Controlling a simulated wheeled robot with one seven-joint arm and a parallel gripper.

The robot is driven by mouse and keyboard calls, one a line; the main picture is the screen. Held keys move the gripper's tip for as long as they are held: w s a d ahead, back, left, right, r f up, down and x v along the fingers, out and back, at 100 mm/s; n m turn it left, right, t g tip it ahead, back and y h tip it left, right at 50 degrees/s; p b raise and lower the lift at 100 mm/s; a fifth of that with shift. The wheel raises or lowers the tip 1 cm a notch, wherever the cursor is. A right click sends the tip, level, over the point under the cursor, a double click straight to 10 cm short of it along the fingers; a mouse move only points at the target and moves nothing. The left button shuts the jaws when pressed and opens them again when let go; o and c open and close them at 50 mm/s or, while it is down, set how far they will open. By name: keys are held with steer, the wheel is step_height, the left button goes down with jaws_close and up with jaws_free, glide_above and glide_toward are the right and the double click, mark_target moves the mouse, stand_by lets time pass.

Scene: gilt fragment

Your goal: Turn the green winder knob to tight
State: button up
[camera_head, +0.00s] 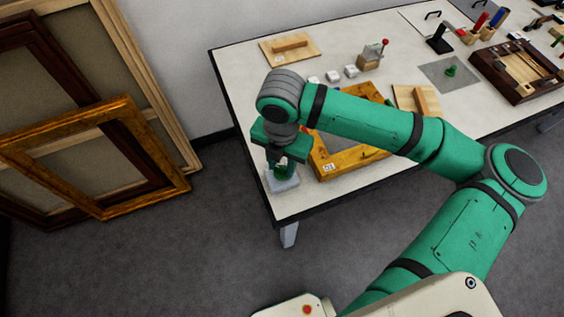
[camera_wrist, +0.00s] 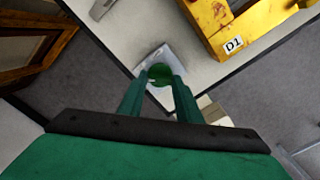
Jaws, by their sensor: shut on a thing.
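The green winder knob (camera_wrist: 160,74) sits on a pale grey block (camera_wrist: 150,57) at the table's near left corner. In the head view the knob (camera_head: 284,171) is partly covered by my gripper, and the block (camera_head: 283,184) shows below it. My gripper (camera_head: 282,166) points down over the block, with its fingers on either side of the knob. In the wrist view the two green fingertips (camera_wrist: 160,82) are shut on the knob. The tight mark and the knob's turn angle cannot be made out.
A gilt frame labelled D1 (camera_wrist: 233,44) lies on the table (camera_head: 235,68) close beside the block. Small white blocks, a red-knobbed device (camera_head: 372,53) and a dark tray (camera_head: 520,73) stand farther back. Picture frames (camera_head: 95,160) lean against the wall at left.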

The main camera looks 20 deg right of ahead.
mark_target(282, 168)
steer(key=shift+m, duration=1.4)
steer(key=o, duration=1)
steer(key=shift+w, duration=0.1)
steer(key=shift+o, duration=0.2)
steer(key=shift+r, duration=0.15)
step_height(282, 168, up, 11)
steer(key=shift+f, duration=0.2)
